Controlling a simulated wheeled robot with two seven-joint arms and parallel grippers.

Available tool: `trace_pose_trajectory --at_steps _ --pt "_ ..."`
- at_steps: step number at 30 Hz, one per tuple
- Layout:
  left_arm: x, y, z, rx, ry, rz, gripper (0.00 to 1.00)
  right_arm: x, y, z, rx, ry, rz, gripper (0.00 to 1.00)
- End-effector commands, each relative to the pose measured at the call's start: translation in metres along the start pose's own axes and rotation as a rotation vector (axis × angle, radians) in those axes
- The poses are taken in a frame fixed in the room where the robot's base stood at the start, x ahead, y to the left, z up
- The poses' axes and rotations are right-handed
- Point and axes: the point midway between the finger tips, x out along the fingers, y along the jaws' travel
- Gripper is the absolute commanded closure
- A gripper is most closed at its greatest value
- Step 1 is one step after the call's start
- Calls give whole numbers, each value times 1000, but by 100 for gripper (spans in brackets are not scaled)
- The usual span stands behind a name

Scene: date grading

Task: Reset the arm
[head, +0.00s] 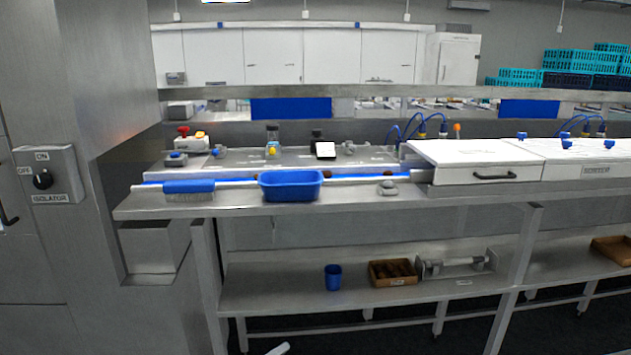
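Neither of my grippers shows in the head view. A small pale piece (278,349) shows at the bottom edge; I cannot tell whether it belongs to one of my arms. A blue tray (291,194) sits at the front of the steel bench (225,206), against the blue-edged rail. A few small brown items, perhaps dates, show just behind the tray.
A steel cabinet with an isolator switch (43,180) fills the left. A white-topped unit (480,152) stands on the bench at right. The lower shelf (290,297) holds a blue cup (333,277) and a brown box (376,280). Teal crates (570,60) are stacked behind.

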Motion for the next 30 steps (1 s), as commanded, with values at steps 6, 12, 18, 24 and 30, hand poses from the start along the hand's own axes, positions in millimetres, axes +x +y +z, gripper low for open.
trace_pose_trajectory --at_steps 6,12,18,24,30 --pt "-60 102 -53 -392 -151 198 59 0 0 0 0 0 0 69" --pt "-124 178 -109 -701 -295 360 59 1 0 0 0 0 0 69" --pt "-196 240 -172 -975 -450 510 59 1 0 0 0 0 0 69" --pt "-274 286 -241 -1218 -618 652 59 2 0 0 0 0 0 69" --pt "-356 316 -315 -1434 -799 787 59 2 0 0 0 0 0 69"
